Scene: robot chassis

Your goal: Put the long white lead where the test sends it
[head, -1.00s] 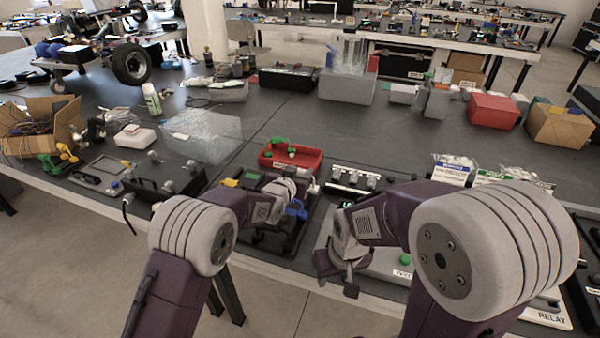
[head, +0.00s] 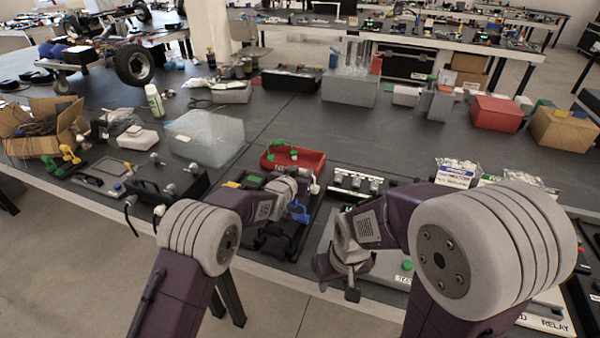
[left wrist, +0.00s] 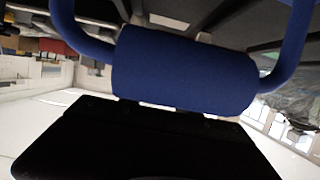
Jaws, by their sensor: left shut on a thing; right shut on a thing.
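My left gripper (head: 294,198) is low over the near bench edge, beside a black case or tray (head: 275,240). It is shut on a blue handle (head: 299,212). In the left wrist view the handle (left wrist: 185,68) is a thick blue bar with a curved arm at each end. My right gripper (head: 350,284) is lower and to the right, in front of a grey panel (head: 385,262) with a green button (head: 407,265). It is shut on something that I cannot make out. I cannot pick out the long white lead.
A red tray (head: 310,164) with green items stands behind my left gripper. A row of metal terminals (head: 355,182) is right of it. A black box (head: 170,180) and a clear lidded bin (head: 205,138) are at left. Bagged parts (head: 457,172) lie at right.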

